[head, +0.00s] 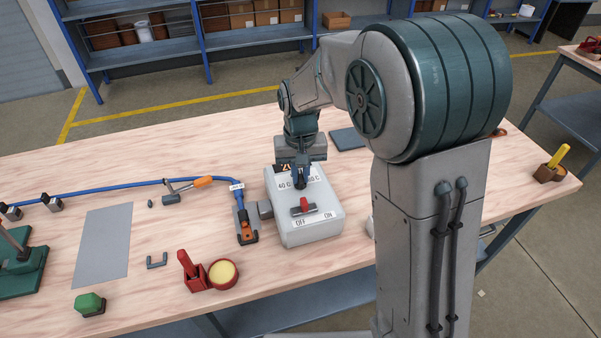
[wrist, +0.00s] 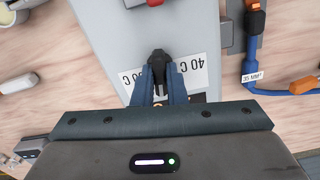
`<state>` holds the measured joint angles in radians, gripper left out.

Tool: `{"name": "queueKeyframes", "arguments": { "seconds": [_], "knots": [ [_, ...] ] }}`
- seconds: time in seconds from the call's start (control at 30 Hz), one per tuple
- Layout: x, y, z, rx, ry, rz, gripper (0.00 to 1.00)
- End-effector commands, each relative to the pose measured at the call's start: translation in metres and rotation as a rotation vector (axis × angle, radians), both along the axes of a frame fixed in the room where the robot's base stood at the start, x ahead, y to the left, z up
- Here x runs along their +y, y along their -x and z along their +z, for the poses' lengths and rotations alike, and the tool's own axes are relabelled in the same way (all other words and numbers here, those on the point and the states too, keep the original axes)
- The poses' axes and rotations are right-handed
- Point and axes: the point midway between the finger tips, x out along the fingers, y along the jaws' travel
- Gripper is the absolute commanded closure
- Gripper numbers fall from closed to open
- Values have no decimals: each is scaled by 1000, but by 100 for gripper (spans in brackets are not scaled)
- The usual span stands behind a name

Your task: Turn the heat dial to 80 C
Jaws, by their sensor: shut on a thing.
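The heat dial (wrist: 158,68) is a small black knob on a light grey control box (head: 308,222). White labels sit around it; "40 C" is readable in the wrist view, and another label ending in "0 C" is partly covered. My gripper (head: 302,182) points down over the top of the box. In the wrist view my gripper (wrist: 158,90) has its two blue fingers shut on the dial, one on each side. The dial's exact pointing is hard to tell. A red switch (head: 303,206) with OFF and ON labels is on the same box.
A blue cable (head: 120,187) ends in an orange-and-black connector (head: 244,224) left of the box. A grey mat (head: 103,245) lies farther left.

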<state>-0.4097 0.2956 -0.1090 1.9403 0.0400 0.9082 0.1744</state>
Motion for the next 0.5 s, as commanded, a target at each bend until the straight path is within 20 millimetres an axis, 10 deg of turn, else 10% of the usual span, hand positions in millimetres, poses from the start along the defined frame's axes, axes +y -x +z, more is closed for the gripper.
{"name": "queueKeyframes", "arguments": {
  "seconds": [0.5],
  "knots": [
    [1,-1,1,-3,-2,-442,100]
  ]
}}
